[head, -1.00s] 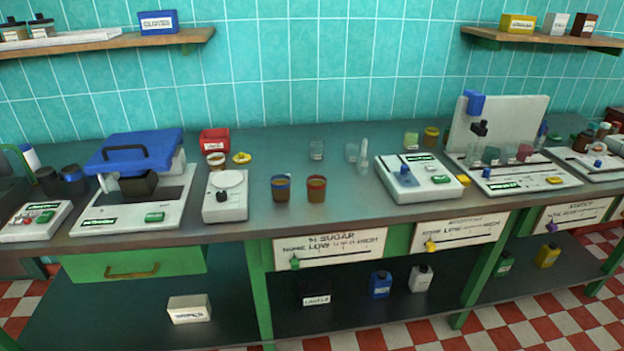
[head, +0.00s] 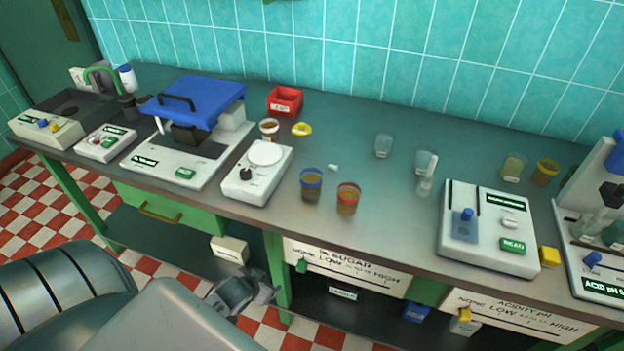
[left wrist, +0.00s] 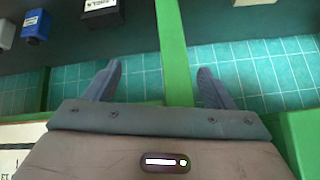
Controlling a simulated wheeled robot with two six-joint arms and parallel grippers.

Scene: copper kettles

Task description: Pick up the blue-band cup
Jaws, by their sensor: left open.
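The blue-band cup (head: 311,184) stands upright on the bench top near its front edge, with brown contents. A similar cup with a red band (head: 348,198) stands close to its right. My left gripper (head: 262,296) is low in front of the bench, below the top and well short of both cups, in the head view. In the left wrist view my left gripper (left wrist: 155,85) has its two fingers apart with nothing held between them; a green bench post shows beyond. The cups are not in the left wrist view. My right gripper is not in view.
A white scale (head: 256,174) stands just left of the blue-band cup. A white reading device (head: 487,228) stands to the right. Clear glasses (head: 383,146) stand behind. The bench top's front edge (head: 270,224) lies between my left gripper and the cups.

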